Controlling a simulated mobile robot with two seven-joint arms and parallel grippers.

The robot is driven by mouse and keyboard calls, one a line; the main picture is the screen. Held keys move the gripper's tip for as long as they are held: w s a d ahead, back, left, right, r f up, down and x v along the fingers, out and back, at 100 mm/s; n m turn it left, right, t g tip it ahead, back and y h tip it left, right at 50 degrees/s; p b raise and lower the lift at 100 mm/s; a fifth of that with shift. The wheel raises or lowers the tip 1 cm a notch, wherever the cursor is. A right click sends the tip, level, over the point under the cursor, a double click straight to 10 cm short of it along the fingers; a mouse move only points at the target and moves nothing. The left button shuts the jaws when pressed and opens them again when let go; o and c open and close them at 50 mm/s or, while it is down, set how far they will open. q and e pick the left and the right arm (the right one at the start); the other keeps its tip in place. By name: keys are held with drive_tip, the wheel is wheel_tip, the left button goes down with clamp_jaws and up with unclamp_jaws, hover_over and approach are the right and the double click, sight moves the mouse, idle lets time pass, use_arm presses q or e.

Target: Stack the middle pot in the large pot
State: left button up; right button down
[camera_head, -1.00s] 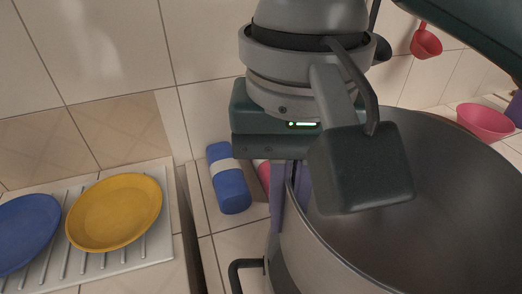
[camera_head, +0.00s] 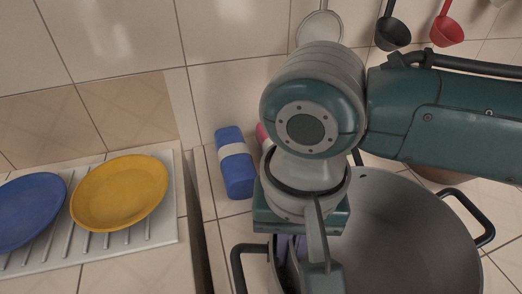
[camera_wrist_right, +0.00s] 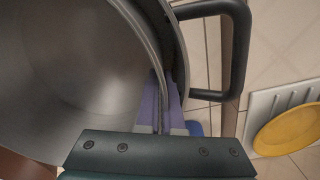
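The grey middle pot (camera_head: 395,245) is tilted little, if at all, and sits inside or just over the large pot (camera_wrist_right: 181,62). A black side handle (camera_head: 237,266) of the large pot shows at the left in the head view. In the wrist view the middle pot (camera_wrist_right: 70,65) fills the left side, its rim inside the large pot's wall. My right gripper (camera_head: 290,246) has its purple fingers on both sides of the middle pot's left rim; the fingers also show in the wrist view (camera_wrist_right: 162,105). Whether the pot's base rests is hidden. My left gripper is out of view.
A white rack (camera_head: 165,235) with a yellow plate (camera_head: 120,192) and a blue plate (camera_head: 28,212) lies at the left. A blue bottle (camera_head: 237,175) stands behind the pots. Ladles (camera_head: 392,32) hang on the tiled wall.

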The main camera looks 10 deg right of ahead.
drive_tip(key=shift+f, duration=0.15)
drive_tip(key=c, duration=1.5)
unclamp_jaws()
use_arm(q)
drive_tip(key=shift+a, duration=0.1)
use_arm(e)
drive_tip(key=o, duration=0.4)
drive_tip(key=shift+a, duration=0.1)
drive_tip(key=shift+o, duration=0.2)
wheel_tip(320, 180, up, 12)
drive_tip(key=p, duration=0.2)
drive_tip(key=s+a+f+n+t+y, duration=0.2)
drive_tip(key=s+a+f+n+y, duration=0.1)
drive_tip(key=s+y, duration=0.15)
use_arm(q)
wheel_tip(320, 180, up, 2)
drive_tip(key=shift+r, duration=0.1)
use_arm(e)
drive_tip(key=s+d+f+n+t+h, duration=0.1)
drive_tip(key=s+d+h, duration=0.3)
drive_tip(key=d, duration=0.9)
drive_tip(key=s+n, duration=0.1)
drive_tip(key=s, duration=0.1)
drive_tip(key=shift+s+d+f+t, duration=0.3)
drive_tip(key=shift+s+d, duration=0.05)
